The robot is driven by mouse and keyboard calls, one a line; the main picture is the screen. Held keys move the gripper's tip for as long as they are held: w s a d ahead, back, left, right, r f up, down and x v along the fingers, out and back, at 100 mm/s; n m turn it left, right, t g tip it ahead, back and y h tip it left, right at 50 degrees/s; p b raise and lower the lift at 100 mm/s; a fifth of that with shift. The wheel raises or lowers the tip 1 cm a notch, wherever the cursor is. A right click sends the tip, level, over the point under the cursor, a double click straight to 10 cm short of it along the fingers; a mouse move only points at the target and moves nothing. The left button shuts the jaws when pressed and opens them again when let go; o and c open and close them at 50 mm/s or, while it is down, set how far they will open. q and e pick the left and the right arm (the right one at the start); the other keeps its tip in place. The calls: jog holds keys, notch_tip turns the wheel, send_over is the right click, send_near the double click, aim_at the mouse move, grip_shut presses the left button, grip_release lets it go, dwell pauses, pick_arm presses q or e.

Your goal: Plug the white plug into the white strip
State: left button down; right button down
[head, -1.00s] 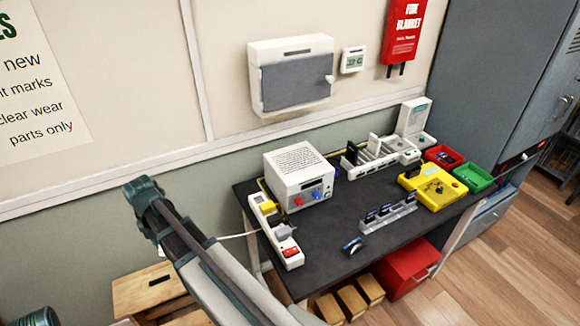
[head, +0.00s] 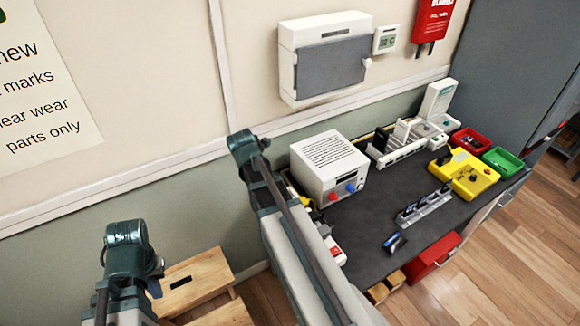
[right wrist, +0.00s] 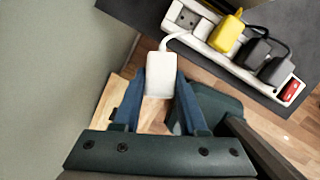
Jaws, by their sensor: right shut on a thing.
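The white plug (right wrist: 159,75) is between the two blue fingers of my right gripper (right wrist: 161,82) in the right wrist view. Its white cord curves up toward the strip. The white strip (right wrist: 203,30) lies beyond the plug, apart from it, with an empty socket at its left end. In the head view my arm hides most of the strip; its end with the red switch (head: 335,251) shows. My right gripper is not visible in the head view. My left gripper (head: 156,279) shows small and partly hidden at lower left; its opening is unclear.
A yellow plug (right wrist: 227,34) and two black plugs (right wrist: 257,52) fill the strip's other sockets. A white box with knobs (head: 327,165) stands close by on the dark table (head: 370,215). A wooden stool (head: 197,277) stands at lower left.

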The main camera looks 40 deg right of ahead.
jog(key=d+r+m+h, duration=0.2)
jog(key=d, duration=0.2)
jog(key=s+d+r+m+g+h, duration=0.1)
jog(key=d+r+m+h, duration=0.1)
jog(key=d, duration=0.3)
jog(key=shift+s+d+m+g+h+b, duration=0.2)
jog(key=shift+m+g+h+b, duration=0.1)
jog(key=shift+h, duration=0.5)
jog(key=shift+f, duration=0.15)
jog(key=b, duration=0.8)
send_over(293, 194)
jog(key=a, duration=0.2)
jog(key=f, duration=0.8)
jog(key=shift+w, duration=0.3)
jog(key=shift+a+f+b, duration=0.1)
jog(key=shift+f+b, duration=1.3)
jog(key=shift+b, duration=0.15)
jog(key=c, duration=0.5)
grip_release()
jog(key=shift+o, duration=0.7)
jog(key=shift+s, duration=0.1)
